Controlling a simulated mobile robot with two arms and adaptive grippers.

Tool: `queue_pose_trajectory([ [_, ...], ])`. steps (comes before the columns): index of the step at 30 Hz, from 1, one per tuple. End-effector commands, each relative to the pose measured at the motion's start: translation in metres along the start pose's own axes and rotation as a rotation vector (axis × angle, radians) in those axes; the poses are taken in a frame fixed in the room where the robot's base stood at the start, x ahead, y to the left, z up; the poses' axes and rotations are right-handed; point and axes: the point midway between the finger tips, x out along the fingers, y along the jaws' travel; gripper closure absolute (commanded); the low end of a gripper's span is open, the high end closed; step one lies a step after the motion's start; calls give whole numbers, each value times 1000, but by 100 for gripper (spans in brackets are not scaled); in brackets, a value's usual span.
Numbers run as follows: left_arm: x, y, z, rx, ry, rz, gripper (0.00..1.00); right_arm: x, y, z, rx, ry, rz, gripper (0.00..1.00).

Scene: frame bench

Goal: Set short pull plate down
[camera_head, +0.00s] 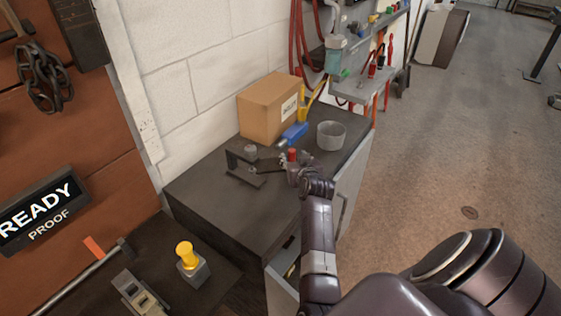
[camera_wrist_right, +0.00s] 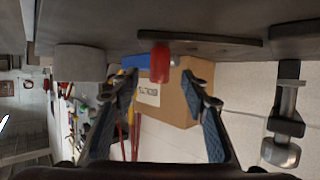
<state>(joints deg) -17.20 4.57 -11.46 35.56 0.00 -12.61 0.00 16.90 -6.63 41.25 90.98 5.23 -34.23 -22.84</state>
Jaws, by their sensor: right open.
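The short pull plate shows in the right wrist view as a flat dark plate (camera_wrist_right: 215,41) with a red grip (camera_wrist_right: 160,65) standing from it. It lies against the dark bench top (camera_head: 215,205). In the head view only the red grip (camera_head: 292,155) shows clearly, beside my right gripper (camera_head: 284,162); the plate is mostly hidden by the hand. In the wrist view the fingers of my right gripper (camera_wrist_right: 162,84) are apart, with the red grip in the gap between their tips, not clamped. My left gripper is not in view.
A dark bracket (camera_head: 244,180) with a grey knob stands left of the right hand. Behind are a cardboard box (camera_head: 270,108), a blue object (camera_head: 293,134) and a grey round container (camera_head: 331,135). The bench's near left part is clear.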

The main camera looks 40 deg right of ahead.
Motion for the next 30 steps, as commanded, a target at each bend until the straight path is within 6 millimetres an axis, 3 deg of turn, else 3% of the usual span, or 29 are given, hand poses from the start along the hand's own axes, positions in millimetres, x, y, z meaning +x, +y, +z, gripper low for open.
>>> queue_pose_trajectory([
  [6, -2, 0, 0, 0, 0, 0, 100, 18, 0, 0, -2, 0, 1, 58],
  [14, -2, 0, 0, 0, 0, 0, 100, 19, 0, 1, -2, 0, 1, 58],
  [25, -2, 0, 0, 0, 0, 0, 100, 19, 0, 1, -2, 0, 1, 98],
  [30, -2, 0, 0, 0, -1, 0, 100, 19, 0, 1, -2, 0, 1, 100],
])
